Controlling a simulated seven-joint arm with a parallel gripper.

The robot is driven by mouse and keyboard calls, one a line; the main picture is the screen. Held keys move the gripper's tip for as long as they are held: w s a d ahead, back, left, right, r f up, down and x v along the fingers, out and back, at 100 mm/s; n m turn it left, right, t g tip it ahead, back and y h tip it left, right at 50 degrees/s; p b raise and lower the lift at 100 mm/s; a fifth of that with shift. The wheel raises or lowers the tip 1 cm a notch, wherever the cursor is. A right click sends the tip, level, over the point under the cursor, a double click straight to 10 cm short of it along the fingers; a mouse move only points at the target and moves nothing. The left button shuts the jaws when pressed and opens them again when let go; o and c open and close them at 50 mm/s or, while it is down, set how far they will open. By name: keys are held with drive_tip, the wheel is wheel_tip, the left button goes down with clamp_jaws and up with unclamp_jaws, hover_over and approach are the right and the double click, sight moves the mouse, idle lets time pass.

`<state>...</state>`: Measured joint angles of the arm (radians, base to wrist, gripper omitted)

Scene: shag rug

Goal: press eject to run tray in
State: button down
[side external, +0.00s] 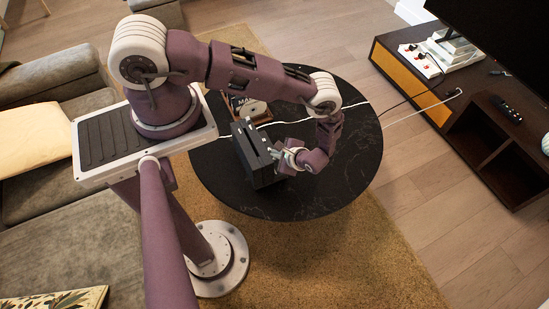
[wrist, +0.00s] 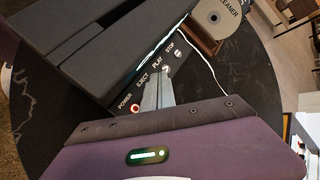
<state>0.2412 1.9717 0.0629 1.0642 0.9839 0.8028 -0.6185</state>
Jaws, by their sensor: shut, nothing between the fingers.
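A black box-shaped player (side external: 262,172) stands on the round table. In the wrist view its front panel (wrist: 128,92) carries labels POWER, EJECT, PLAY and STOP, with a small button by each. The power button (wrist: 135,108) glows red. The play button (wrist: 167,69) and stop button (wrist: 179,51) show. The eject button is hidden behind my fingers. My gripper (wrist: 159,84) is shut and empty, its fingertips at the panel over the eject spot; I cannot tell whether they touch it. It also shows beside the player in the side view (side external: 276,153). I cannot make out the tray's position.
A disc cleaner box (wrist: 212,18) stands behind the player, with a white cable (wrist: 207,62) near it. The round black table (side external: 345,150) is clear to the right. A wooden cabinet (side external: 440,110) stands at the right, a sofa (side external: 50,85) at the left.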

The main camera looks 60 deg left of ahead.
sight(276, 161)
idle(0.4)
drive_tip(key=shift+f, duration=0.4)
drive_tip(key=shift+f, duration=0.35)
idle(0.4)
drive_tip(key=shift+r, duration=3.3)
